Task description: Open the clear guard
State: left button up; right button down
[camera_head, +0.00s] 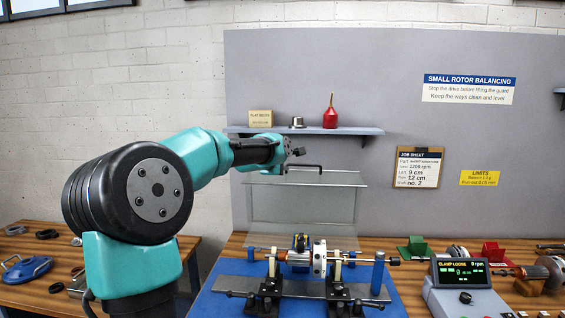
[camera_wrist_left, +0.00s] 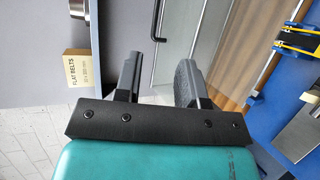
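The clear guard (camera_head: 300,205) stands swung up behind the rotor, and the rotor (camera_head: 305,256) is uncovered in front of it. Its black handle (camera_head: 318,166) is at the top edge. My left gripper (camera_head: 299,152) is just above and beside the handle. In the left wrist view my left gripper (camera_wrist_left: 158,60) has its fingers apart with nothing between them. The handle (camera_wrist_left: 156,22) lies beyond the fingertips there, and the clear panel (camera_wrist_left: 185,35) is beside it. My right gripper is not in view.
A shelf (camera_head: 352,131) behind holds a flat belts box (camera_head: 261,118), a metal cup and a red oil bottle (camera_head: 330,116). The control box (camera_head: 461,287) at the right reads "CLAMP LOOSE" and 0 rpm. Several parts lie on the side benches.

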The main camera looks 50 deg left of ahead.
aim_at(305, 165)
pick_arm(q)
notch_tip(305, 165, down, 5)
jog(key=w+a+t+y, duration=0.1)
jog(key=w+a+t, duration=0.1)
jog(key=shift+w+a+m, duration=0.4)
jog(key=shift+w, duration=0.1)
jog(key=x, duration=1.7)
jog(key=shift+a+f, duration=0.1)
jog(key=shift+f, duration=0.05)
grip_shut()
dwell(0.4)
